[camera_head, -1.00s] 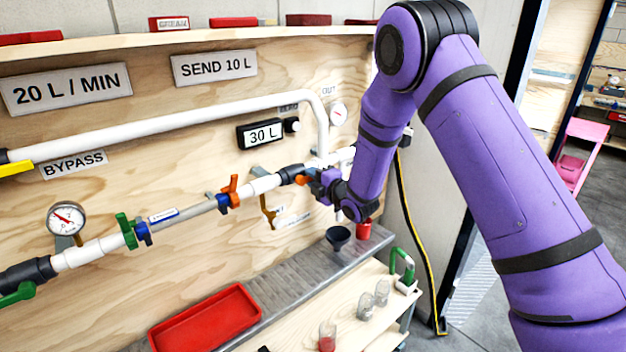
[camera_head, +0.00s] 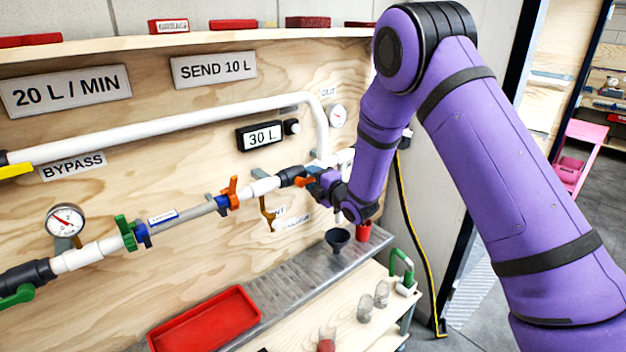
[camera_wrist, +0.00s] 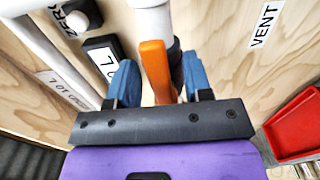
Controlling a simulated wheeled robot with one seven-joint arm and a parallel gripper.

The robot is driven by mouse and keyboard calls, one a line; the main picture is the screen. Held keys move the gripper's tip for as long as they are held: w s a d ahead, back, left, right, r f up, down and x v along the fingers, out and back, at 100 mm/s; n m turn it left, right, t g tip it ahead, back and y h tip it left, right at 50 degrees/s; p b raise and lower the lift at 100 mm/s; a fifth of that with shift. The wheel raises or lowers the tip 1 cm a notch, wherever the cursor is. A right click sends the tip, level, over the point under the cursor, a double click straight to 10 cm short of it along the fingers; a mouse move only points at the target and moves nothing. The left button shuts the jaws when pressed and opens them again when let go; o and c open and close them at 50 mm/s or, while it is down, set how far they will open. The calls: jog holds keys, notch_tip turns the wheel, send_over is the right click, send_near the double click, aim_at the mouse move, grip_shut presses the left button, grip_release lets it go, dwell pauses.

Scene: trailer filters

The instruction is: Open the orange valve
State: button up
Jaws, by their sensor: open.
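The orange valve handle (camera_head: 302,181) is on the pipe run at the right of the panel, next to a black coupling. In the wrist view, the orange handle (camera_wrist: 157,72) stands upright between the two blue fingers of my gripper (camera_wrist: 161,82). The gripper is open, with one finger to each side of the handle. The left finger has a visible gap to the handle; whether the right one touches it I cannot tell. In the head view, my gripper (camera_head: 318,182) is at the valve, partly hidden by my wrist.
A second orange clip-like handle (camera_head: 232,191) is further left on the pipe, with a green one (camera_head: 127,232) beyond. The white bypass pipe (camera_head: 180,122) and a black 30 L display (camera_head: 262,134) are above. A red tray (camera_head: 205,322) and dark funnel (camera_head: 338,238) are below.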

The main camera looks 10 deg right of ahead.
jog(key=v, duration=1)
jog(key=shift+s+d, duration=0.3)
jog(key=s+d+r+m+g+h, duration=0.2)
jog(key=s+d+r+m+h, duration=0.2)
jog(key=d+r+m, duration=0.4)
jog(key=s+d+r+m+g+h, duration=0.1)
jog(key=s+d+r+m+h, duration=0.35)
jog(key=r, duration=0.55)
jog(key=s+d+r+m+g, duration=0.1)
jog(key=s+m, duration=0.3)
jog(key=s, duration=0.6)
jog(key=s+d+r+m+g+h, duration=0.1)
jog(key=s+r+m+g, duration=0.1)
jog(key=s, duration=0.7)
jog(key=s+d+r+m+g, duration=0.1)
jog(key=s+r+m+g, duration=0.1)
jog(key=s+m, duration=0.4)
jog(key=s+g, duration=0.1)
jog(key=s, duration=0.3)
jog(key=shift+s+d+r+g, duration=0.3)
jog(key=shift+s+g, duration=0.05)
jog(key=shift+g, duration=0.05)
